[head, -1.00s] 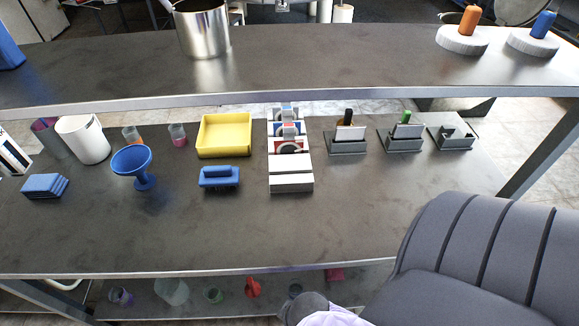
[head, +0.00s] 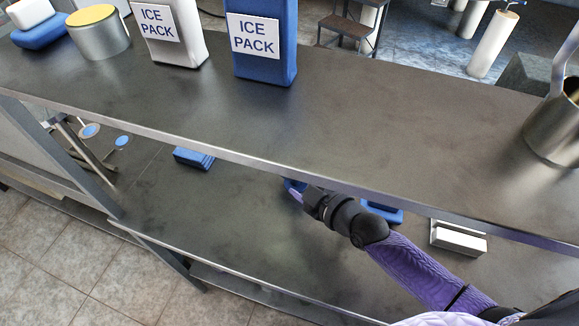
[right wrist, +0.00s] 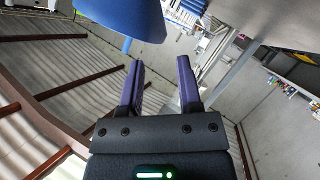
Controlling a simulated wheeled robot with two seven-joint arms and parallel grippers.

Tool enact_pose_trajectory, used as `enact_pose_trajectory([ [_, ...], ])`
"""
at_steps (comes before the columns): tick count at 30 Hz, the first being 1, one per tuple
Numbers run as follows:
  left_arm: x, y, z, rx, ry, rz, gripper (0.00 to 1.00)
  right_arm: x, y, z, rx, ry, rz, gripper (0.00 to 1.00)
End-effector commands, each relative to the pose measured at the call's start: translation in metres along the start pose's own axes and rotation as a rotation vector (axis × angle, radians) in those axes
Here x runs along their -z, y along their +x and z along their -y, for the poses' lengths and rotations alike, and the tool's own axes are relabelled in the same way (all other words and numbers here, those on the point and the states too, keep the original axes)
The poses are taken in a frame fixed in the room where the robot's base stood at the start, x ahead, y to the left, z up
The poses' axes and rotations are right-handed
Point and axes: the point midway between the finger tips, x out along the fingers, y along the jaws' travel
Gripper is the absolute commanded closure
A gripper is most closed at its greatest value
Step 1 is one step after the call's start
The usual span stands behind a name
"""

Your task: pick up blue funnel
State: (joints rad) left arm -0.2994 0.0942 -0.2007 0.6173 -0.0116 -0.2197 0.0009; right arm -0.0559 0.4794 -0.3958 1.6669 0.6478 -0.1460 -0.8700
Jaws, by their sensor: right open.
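The blue funnel (head: 289,184) is on the lower shelf under the upper shelf's edge, mostly hidden behind my right gripper (head: 297,194) in the head view. In the right wrist view the funnel (right wrist: 122,14) shows large at the top, its wide blue bowl above and its narrow stem pointing down. My right gripper (right wrist: 160,62) is open, with its two purple fingers apart and nothing between them. The funnel's stem lies just beyond the left fingertip in that picture; whether they touch I cannot tell. My left gripper is not in view.
The upper shelf's front edge (head: 260,172) runs close above my right gripper. Blue blocks (head: 194,158), another blue item (head: 383,211) and a white box (head: 458,239) sit on the lower shelf. Ice packs (head: 262,40) and a metal pot (head: 556,130) stand on the upper shelf.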

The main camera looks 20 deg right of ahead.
Motion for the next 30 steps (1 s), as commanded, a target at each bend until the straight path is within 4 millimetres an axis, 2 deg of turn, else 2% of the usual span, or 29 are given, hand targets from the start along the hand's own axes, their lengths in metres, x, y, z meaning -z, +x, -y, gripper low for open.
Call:
enact_pose_trajectory([
  [10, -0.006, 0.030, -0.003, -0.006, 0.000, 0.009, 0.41, -0.008, 0.062, 0.000, 0.002, 0.004, 0.002, 0.56],
  [13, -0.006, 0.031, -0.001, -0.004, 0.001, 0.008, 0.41, -0.006, 0.069, -0.001, 0.003, 0.001, 0.003, 0.56],
  [18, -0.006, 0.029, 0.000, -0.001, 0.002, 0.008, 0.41, -0.005, 0.069, -0.002, 0.003, 0.001, 0.003, 0.56],
  [20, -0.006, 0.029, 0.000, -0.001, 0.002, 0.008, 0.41, -0.005, 0.069, -0.002, 0.003, 0.001, 0.003, 0.66],
  [24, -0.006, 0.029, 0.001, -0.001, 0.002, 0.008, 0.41, -0.005, 0.068, -0.002, 0.003, 0.002, 0.003, 0.96],
  [25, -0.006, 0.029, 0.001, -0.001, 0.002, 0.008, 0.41, -0.005, 0.068, -0.002, 0.003, 0.002, 0.003, 1.00],
  [30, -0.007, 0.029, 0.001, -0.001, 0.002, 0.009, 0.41, -0.005, 0.068, -0.002, 0.003, 0.002, 0.003, 1.00],
])
